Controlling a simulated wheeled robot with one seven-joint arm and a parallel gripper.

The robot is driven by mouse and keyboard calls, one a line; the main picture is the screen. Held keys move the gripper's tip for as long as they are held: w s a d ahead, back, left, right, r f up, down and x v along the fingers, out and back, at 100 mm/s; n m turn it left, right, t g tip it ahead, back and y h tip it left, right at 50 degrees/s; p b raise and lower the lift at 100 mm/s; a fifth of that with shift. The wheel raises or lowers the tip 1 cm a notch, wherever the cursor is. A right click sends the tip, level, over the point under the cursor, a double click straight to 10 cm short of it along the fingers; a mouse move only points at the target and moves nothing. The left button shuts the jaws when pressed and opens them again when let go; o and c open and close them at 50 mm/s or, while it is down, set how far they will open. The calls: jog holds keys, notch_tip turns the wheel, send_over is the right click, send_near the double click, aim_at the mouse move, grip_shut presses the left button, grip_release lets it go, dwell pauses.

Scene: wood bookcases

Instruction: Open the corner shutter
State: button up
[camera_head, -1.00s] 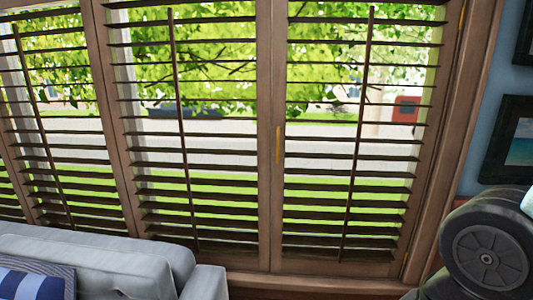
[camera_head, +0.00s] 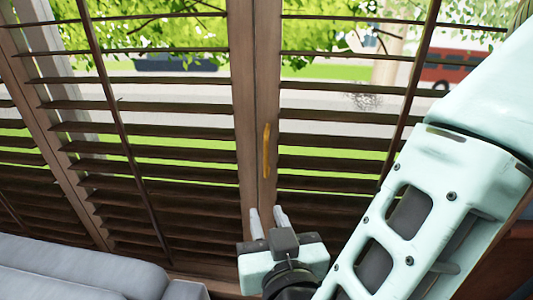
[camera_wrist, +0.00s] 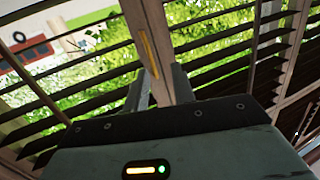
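The corner shutter (camera_head: 268,70) is a brown wooden louvred panel, right of the centre seam in the head view, and looks closed against its neighbour. Its yellow vertical handle (camera_head: 266,150) is on the panel's left upright. It also shows in the wrist view (camera_wrist: 148,54). My gripper (camera_head: 268,213) is open with nothing between its two fingers. In the head view its tips are just below the handle. In the wrist view the fingers stand either side of the upright, with the handle ahead of the gap. I cannot tell whether they touch the wood.
The left shutter panel (camera_head: 240,60) adjoins the seam. A grey sofa (camera_head: 80,285) stands below the shutters at the lower left. My arm covers much of the right side of the head view. A street and greenery show through the slats.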

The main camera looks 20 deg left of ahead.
aim_at(266, 159)
jog(key=w+a+p, duration=0.1)
jog(key=w+a, duration=0.1)
jog(key=w, duration=0.3)
jog(key=w+a+t+p, duration=0.1)
jog(key=w+a+p, duration=0.1)
jog(key=w, duration=0.3)
jog(key=w+a+r+m+t+h+p, duration=0.1)
jog(key=w+a+p, duration=0.1)
jog(key=w, duration=0.3)
jog(key=shift+r, duration=0.1)
jog(key=shift+d, duration=0.1)
grip_shut()
